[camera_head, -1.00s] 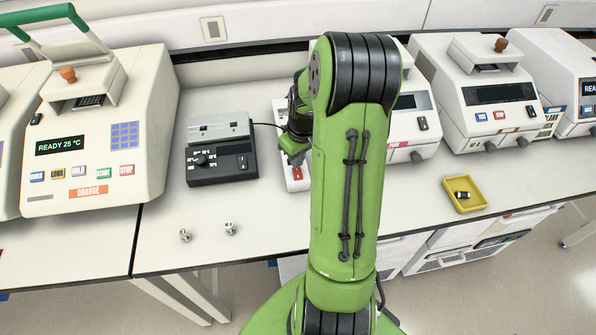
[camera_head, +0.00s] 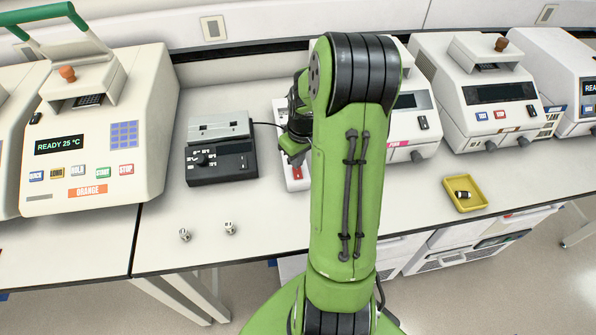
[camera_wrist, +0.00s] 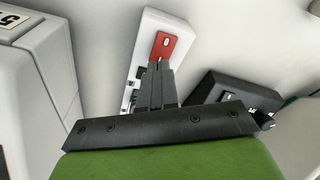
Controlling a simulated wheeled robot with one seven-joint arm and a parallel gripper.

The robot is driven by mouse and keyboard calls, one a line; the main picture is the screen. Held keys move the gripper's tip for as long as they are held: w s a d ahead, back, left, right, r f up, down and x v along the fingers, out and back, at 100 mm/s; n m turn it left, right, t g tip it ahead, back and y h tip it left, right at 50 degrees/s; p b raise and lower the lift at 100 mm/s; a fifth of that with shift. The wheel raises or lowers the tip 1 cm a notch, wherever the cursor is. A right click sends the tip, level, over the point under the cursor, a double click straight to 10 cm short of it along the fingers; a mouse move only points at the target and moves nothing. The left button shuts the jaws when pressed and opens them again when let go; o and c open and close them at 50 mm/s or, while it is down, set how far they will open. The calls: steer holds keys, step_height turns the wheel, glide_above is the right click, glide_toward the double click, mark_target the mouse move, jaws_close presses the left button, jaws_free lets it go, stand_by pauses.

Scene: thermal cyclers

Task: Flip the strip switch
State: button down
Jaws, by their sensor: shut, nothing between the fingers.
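The white power strip (camera_wrist: 148,30) with its red rocker switch (camera_wrist: 168,45) lies below my gripper in the wrist view. My gripper (camera_wrist: 159,68) is shut and empty. Its fingertips overlap the lower end of the red switch in that view; I cannot tell whether they touch it. In the head view the strip (camera_head: 296,184) shows to the left of my green arm, and part of the red switch (camera_head: 297,172) is visible. My gripper (camera_head: 294,157) is just above it, partly hidden by the arm. The far part of the strip is mostly covered.
A small black and grey device (camera_head: 222,165) stands left of the strip, with a cable toward it. A large cycler (camera_head: 95,140) reads READY 25 °C. More cyclers (camera_head: 490,95) stand at the right. Two small metal parts (camera_head: 230,228) and a yellow tray (camera_head: 478,203) lie near the front edge.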

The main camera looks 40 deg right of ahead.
steer(key=shift+f+b, duration=0.55)
steer(key=shift+f, duration=0.15)
steer(key=shift+r, duration=0.1)
step_height(320, 180, up, 7)
steer(key=p, duration=0.5)
stand_by(0.5)
steer(key=shift+a, duration=0.1)
